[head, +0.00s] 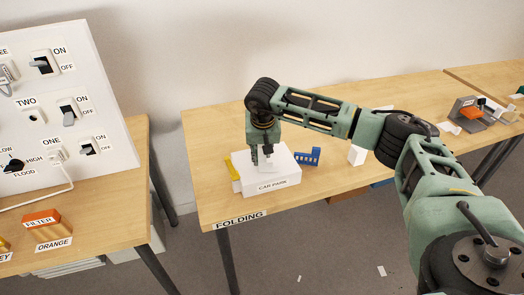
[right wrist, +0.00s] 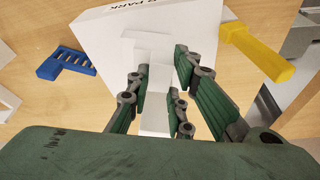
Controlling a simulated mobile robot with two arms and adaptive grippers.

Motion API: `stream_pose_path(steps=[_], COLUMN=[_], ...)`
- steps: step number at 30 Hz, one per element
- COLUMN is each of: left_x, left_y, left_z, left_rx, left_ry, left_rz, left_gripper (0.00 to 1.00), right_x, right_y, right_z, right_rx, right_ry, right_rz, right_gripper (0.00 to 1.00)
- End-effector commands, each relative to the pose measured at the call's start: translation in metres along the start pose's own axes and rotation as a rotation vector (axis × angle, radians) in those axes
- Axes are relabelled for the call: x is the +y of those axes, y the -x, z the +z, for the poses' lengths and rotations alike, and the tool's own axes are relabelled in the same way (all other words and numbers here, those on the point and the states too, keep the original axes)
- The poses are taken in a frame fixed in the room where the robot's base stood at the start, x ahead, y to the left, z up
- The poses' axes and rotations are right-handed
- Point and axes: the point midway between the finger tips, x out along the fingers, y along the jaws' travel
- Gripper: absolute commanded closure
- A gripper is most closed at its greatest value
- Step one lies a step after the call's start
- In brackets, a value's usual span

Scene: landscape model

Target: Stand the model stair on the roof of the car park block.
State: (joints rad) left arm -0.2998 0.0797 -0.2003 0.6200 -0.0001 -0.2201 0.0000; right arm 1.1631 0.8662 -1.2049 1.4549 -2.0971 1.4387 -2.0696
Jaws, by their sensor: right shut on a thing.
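The car park block (head: 284,178) is a white box with a CAR PARK label on the front of the wooden table; its roof (right wrist: 100,45) shows in the right wrist view. My right gripper (head: 266,161) points down over the roof and is shut on the white model stair (right wrist: 155,95). The stair also shows small and white below the fingers in the head view (head: 266,169). Its lower end is over the roof; I cannot tell whether it touches. The fingers hide part of the stair. My left gripper is not in view.
A yellow piece (head: 233,173) lies left of the block and a blue slotted piece (head: 309,157) right of it. A white block (head: 357,155) stands farther right. A switch panel (head: 60,90) stands on another table at left. Bare tabletop (head: 215,135) lies behind the yellow piece.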

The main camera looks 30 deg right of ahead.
Motion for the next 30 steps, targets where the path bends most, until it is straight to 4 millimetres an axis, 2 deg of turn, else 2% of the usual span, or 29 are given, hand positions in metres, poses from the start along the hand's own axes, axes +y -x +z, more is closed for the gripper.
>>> stream_pose_path(steps=[19,20,26,30], left_x=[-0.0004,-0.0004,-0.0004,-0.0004], left_y=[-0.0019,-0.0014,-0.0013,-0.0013], left_z=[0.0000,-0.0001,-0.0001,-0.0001], left_rx=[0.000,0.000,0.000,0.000], left_ry=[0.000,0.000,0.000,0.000], left_rz=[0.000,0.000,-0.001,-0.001], left_gripper=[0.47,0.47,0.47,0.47], right_x=[0.0001,0.0001,0.0001,0.0001], right_y=[-0.0021,-0.0016,-0.0016,-0.0016], right_z=[0.0005,0.0003,0.0004,0.0004], right_rx=[0.000,0.000,0.000,0.000], right_ry=[0.000,0.000,0.000,0.000], right_rz=[0.000,0.000,0.000,0.000], right_gripper=[1.00,0.78,0.60,0.58])
